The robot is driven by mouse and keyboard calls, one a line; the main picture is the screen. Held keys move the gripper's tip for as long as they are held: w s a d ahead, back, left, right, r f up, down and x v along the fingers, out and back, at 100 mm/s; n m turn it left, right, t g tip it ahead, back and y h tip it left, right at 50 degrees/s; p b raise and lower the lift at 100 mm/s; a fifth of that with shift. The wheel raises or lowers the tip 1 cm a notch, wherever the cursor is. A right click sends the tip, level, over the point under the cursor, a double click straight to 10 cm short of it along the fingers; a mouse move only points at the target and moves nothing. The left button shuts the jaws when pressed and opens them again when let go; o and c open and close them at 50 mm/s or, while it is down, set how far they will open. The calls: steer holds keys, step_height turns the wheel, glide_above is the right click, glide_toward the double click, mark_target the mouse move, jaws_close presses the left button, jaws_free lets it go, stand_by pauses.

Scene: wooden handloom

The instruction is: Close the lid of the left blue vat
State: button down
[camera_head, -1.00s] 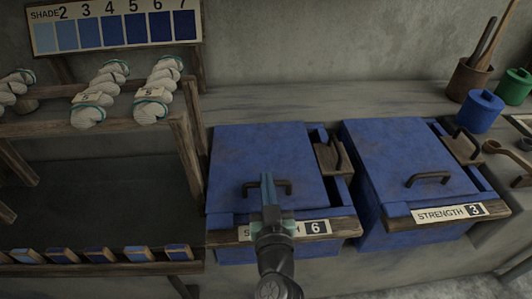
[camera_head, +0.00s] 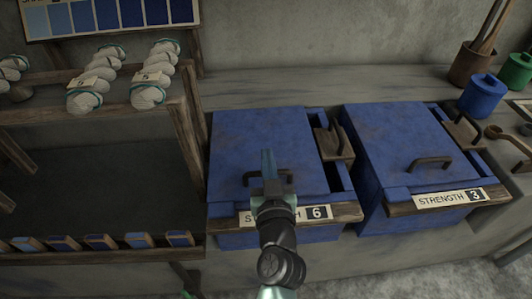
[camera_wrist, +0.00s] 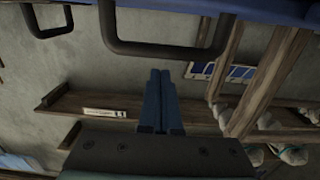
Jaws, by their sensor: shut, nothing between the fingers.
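The left blue vat (camera_head: 250,240) carries a label with a 6 on its front wooden rail. Its blue lid (camera_head: 255,135) lies flat over the top, with a dark gap along its right side. The lid's dark handle (camera_head: 286,177) is partly hidden behind my gripper (camera_head: 267,155), which is shut and empty in front of it. In the wrist view my shut fingers (camera_wrist: 158,75) point toward a dark bar handle (camera_wrist: 165,52) close to the tips. I cannot tell whether they touch it.
The right blue vat (camera_head: 415,150), labelled 3, stands close beside it. A wooden handled piece (camera_head: 333,142) sits at the left vat's right edge. A wooden rack (camera_head: 185,130) with white skeins stands to the left. Blue and green pots stand at the back right.

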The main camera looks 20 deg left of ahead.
steer(key=shift+s+d+b, duration=0.2)
steer(key=shift+s+b, duration=0.35)
steer(key=shift+b, duration=0.15)
steer(key=b+v, duration=0.2)
steer(key=v, duration=0.5)
steer(key=shift+s+f, duration=0.1)
steer(key=shift+s, duration=0.05)
steer(key=shift+s+d, duration=0.3)
steer(key=shift+s, duration=0.25)
steer(key=w+d+r+t, duration=0.2)
steer(key=r+t, duration=0.1)
steer(key=r, duration=1)
steer(key=w+d+r+t, duration=0.1)
steer(key=r+t, duration=0.1)
steer(key=r, duration=1)
steer(key=s+d+r+m+t+h, duration=0.25)
steer(key=s+r+h, duration=0.2)
steer(key=r, duration=0.65)
steer(key=s+d+r+m+t+h, duration=0.25)
steer(key=s+d+r+t, duration=0.2)
steer(key=r, duration=0.65)
step_height(320, 180, up, 23)
steer(key=a+g+p, duration=0.1)
steer(key=p, duration=2.3)
